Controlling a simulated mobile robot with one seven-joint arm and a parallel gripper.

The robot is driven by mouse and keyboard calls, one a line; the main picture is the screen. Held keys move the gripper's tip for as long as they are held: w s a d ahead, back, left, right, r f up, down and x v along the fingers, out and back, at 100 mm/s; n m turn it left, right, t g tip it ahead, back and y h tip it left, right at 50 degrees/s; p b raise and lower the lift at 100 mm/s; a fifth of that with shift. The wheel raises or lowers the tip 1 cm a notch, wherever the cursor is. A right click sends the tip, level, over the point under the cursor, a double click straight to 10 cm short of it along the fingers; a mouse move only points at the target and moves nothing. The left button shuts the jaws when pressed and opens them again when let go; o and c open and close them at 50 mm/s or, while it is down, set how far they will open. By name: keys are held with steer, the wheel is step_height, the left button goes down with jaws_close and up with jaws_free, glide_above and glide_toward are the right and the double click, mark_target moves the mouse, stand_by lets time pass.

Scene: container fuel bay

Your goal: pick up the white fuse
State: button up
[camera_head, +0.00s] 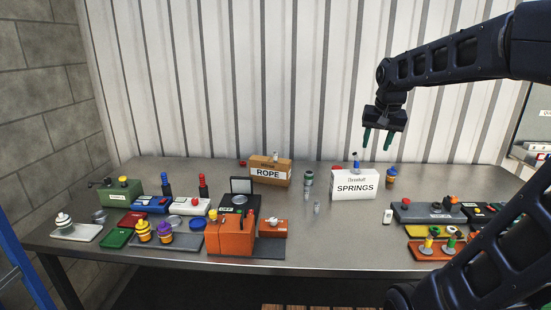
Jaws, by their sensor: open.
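My gripper (378,139) hangs in the air at the right, above the back of the metal table, with its two green-tipped fingers pointing down. No thing is plainly marked as the white fuse. A small white block (388,216) stands on the table at the right, below my gripper and nearer the front. A small pale grey cylinder (316,207) stands near the table's middle. A white knobbed piece (63,221) sits on a pale plate (80,232) at the far left. All three are too small to identify surely.
A white SPRINGS box (354,187) and a brown ROPE box (270,172) stand at the back. An orange machine (231,236) is at the front middle. Coloured devices crowd the left. A grey panel (428,212) lies right. The front middle-right of the table (345,240) is clear.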

steer(key=w+a+r+m, duration=0.1)
steer(key=w+a, duration=0.2)
steer(key=w, duration=0.4)
steer(key=w+a+r+m, duration=0.1)
steer(key=w+a, duration=0.2)
steer(key=w, duration=0.3)
steer(key=m+g+h, duration=0.1)
steer(key=m+g, duration=0.1)
steer(key=m, duration=0.3)
glide_above(275, 151)
steer(key=f, duration=1.4)
steer(key=shift+s+f, duration=0.1)
steer(key=shift+s, duration=0.2)
steer(key=shift+w+a+f, duration=0.1)
steer(key=shift+a+f, duration=0.05)
steer(key=shift+f, duration=0.3)
steer(key=f, duration=0.4)
steer(key=shift+w+d+f, duration=0.25)
steer(key=shift+d+f, duration=0.05)
steer(key=shift+f, duration=0.1)
steer(key=shift+w+f, duration=0.2)
steer(key=shift+f, duration=2.5)
jaws_close()
